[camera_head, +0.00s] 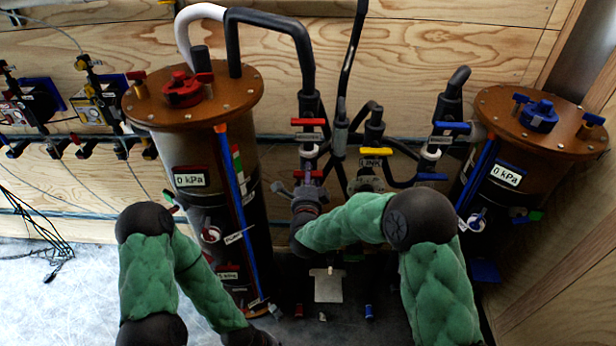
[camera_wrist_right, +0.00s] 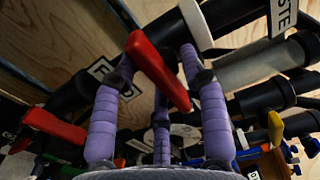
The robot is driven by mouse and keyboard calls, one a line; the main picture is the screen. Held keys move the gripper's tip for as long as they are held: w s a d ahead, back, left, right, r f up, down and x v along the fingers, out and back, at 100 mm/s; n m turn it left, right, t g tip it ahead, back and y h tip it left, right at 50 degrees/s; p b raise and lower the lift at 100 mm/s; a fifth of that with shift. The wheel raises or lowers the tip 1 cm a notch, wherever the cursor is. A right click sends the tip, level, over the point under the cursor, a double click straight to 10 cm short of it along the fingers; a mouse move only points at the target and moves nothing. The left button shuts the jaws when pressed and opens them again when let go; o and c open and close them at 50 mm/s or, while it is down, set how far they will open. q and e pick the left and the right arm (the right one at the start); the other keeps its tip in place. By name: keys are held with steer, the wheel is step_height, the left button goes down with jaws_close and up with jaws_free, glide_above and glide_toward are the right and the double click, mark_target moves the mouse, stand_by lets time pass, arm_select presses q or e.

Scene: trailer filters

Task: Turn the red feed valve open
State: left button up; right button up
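A red valve handle (camera_wrist_right: 158,70) lies slantwise in the right wrist view, between the purple fingers of my right gripper (camera_wrist_right: 160,95). The fingers are spread, with gaps to the handle, and none clearly grips it. A small label, partly hidden, seems to read FEED (camera_wrist_right: 102,68) beside it. In the head view my right gripper (camera_head: 303,190) is at the middle pipework, by a lower red handle (camera_head: 309,174). Another red handle (camera_head: 309,122) sits above on the same pipe. I cannot tell for sure which is the feed valve. My left gripper is out of view below the left arm.
A brown-lidded tank (camera_head: 190,95) stands left and another (camera_head: 540,115) right. Yellow (camera_head: 376,151) and blue (camera_head: 452,125) handles crowd the pipes to the right. In the wrist view another red handle (camera_wrist_right: 55,125) is at left. The floor at lower left is clear except cables.

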jaws_close()
steer(key=shift+n, duration=0.4)
steer(key=shift+n+b, duration=0.4)
steer(key=shift+n, duration=0.6)
steer(key=n, duration=0.3)
steer(key=shift+d+n, duration=0.1)
steer(key=shift+n, duration=0.3)
steer(key=n, duration=0.5)
steer(key=shift+d+r+p, duration=0.1)
steer(key=shift+p, duration=0.3)
steer(key=n+p, duration=0.1)
steer(key=n, duration=0.5)
steer(key=shift+p, duration=0.4)
steer(key=shift+n, duration=0.3)
